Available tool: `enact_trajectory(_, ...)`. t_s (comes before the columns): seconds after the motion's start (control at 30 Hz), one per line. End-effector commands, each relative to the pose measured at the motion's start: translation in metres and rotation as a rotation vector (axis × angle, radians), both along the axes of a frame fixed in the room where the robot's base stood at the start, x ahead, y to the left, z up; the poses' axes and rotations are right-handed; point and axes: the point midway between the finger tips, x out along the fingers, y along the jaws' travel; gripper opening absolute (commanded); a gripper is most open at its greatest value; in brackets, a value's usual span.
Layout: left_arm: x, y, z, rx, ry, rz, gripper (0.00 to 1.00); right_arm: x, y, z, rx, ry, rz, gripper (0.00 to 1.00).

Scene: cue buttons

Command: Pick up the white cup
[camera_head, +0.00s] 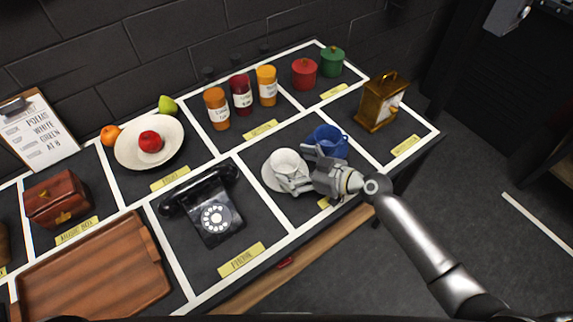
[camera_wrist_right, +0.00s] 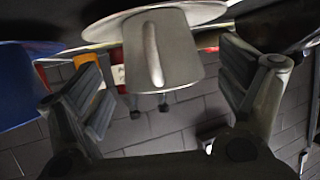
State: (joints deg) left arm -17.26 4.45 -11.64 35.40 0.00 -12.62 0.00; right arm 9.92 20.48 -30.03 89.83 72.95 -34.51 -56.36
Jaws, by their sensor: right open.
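The white cup (camera_head: 285,160) stands upright on a white saucer (camera_head: 268,180) in a compartment of the table. My right gripper (camera_head: 301,168) is at the cup's right side, with its jaws open and pointing left toward it. In the right wrist view the cup (camera_wrist_right: 178,52) appears upside down, its handle facing the camera, between the two spread fingers (camera_wrist_right: 165,70). The fingers appear apart from the cup's sides. My left gripper is not in view.
A blue cup (camera_head: 328,140) stands just behind my right gripper. A black telephone (camera_head: 213,215) is to the left, and a golden clock (camera_head: 381,104) is to the right. Several jars, including an orange one (camera_head: 216,108), stand behind. The table's front edge lies under my arm.

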Motion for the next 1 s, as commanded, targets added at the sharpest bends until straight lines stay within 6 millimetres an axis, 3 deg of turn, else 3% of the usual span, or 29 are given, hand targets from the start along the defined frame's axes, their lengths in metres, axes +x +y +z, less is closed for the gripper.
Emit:
enact_trajectory(0.07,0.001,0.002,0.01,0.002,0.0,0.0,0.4,0.004,0.011,0.002,0.003,0.002,0.0,0.91)
enact_trajectory(0.2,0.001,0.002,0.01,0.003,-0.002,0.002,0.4,0.012,0.02,-0.007,0.001,0.0,-0.002,0.91)
enact_trajectory(0.57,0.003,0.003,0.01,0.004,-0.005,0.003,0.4,0.015,0.024,-0.01,-0.001,-0.001,-0.001,0.91)
enact_trajectory(0.93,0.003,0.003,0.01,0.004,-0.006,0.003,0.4,0.015,0.024,-0.01,0.0,0.0,-0.001,0.45)
enact_trajectory(1.0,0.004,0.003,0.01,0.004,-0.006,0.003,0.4,0.015,0.024,-0.01,0.0,-0.002,-0.001,0.41)
